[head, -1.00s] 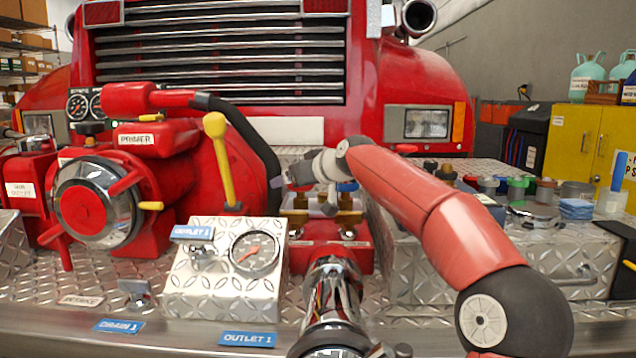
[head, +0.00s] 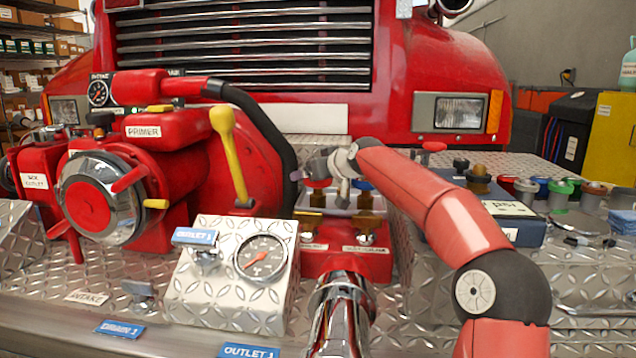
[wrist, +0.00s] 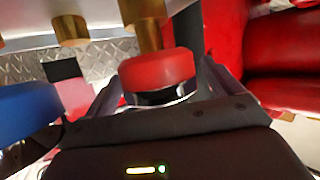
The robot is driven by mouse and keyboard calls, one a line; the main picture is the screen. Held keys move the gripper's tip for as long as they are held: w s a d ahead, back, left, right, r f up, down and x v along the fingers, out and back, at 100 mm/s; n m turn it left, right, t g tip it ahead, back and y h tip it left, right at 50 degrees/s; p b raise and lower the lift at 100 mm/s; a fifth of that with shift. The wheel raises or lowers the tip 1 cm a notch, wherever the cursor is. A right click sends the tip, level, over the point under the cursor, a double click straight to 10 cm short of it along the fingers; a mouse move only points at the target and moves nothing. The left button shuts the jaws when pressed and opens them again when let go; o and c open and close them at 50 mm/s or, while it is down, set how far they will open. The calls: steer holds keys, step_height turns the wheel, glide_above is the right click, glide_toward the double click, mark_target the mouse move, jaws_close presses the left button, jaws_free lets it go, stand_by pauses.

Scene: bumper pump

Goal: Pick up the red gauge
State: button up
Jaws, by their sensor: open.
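The red gauge (wrist: 157,70) is a short round red cap with a shiny metal band below it, seen large in the wrist view. It also shows as a small red disc in the head view (head: 318,183), above a brass fitting on the red outlet block. My gripper (wrist: 161,90) is open, with one dark finger on each side of the red gauge. I cannot tell whether the fingers touch it. In the head view my gripper is small and partly hidden by my arm. A blue gauge (wrist: 28,108) sits to the left in the wrist view.
Brass fittings (wrist: 70,30) and a pale bar stand close by in the wrist view. A yellow lever (head: 228,155) and a black hose (head: 262,130) are left of my gripper. A blue box (head: 500,220) and several coloured caps stand right of my arm.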

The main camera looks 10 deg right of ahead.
steer(key=shift+w+a+f, duration=0.2)
steer(key=shift+w, duration=0.25)
